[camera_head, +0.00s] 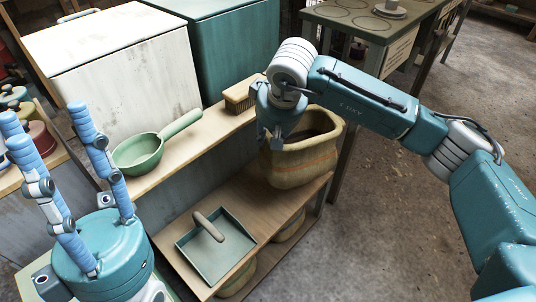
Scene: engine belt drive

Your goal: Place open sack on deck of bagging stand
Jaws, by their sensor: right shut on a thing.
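The open sack (298,165) is tan with an orange band, and its mouth faces up. It is upright at the right end of the low wooden deck (262,205) of a two-level stand, which looks like the bagging stand. I cannot tell whether the sack's bottom touches the deck. My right gripper (270,134) reaches down at the sack's left rim and is shut on it; its fingertips are partly hard to make out. My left gripper (44,112) is at the lower left with its two blue fingers pointing up, wide apart and empty, away from the sack.
A dustpan (205,262) lies on the low deck left of the sack. A green scoop pan (137,154) and a brush (239,98) are on the upper ledge. White (110,70) and teal (235,45) bins stand behind. Round baskets sit beneath the deck. Floor at right is open.

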